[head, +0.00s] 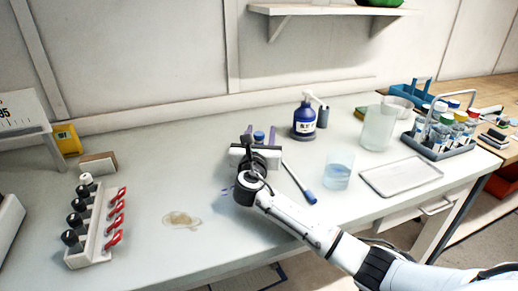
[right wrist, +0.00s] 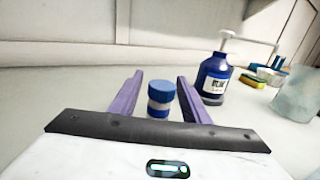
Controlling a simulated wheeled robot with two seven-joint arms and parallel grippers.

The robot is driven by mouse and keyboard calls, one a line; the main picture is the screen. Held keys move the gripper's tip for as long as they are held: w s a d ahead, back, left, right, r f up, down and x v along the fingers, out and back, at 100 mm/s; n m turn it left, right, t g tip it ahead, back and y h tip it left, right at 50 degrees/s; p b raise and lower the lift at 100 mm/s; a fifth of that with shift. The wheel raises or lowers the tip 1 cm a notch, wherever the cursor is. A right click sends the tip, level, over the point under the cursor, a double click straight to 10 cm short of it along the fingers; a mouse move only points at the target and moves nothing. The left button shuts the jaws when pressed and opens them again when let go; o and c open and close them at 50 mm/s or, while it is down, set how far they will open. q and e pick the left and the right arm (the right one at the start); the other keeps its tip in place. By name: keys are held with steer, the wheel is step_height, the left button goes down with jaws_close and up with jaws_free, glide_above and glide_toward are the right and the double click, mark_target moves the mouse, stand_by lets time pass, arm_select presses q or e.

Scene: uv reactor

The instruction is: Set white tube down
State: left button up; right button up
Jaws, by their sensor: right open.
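A short upright tube with a blue cap, a white band and a blue lower part (right wrist: 161,97) stands on the bench between my right gripper's purple fingers. Its blue top also shows in the head view (head: 259,136). My right gripper (head: 260,132) is open around it, with a gap visible on both sides in the right wrist view. The tube's base is partly hidden behind the gripper's dark edge. My left gripper is not in view.
A blue pump bottle (head: 304,121) stands behind and to the right. A blue-ended stick (head: 300,184), a beaker of liquid (head: 338,172) and a metal tray (head: 401,176) lie to the right. A rack with red levers (head: 93,228) stands left. The bench between is mostly clear around a stain (head: 181,219).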

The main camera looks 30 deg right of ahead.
jaws_close()
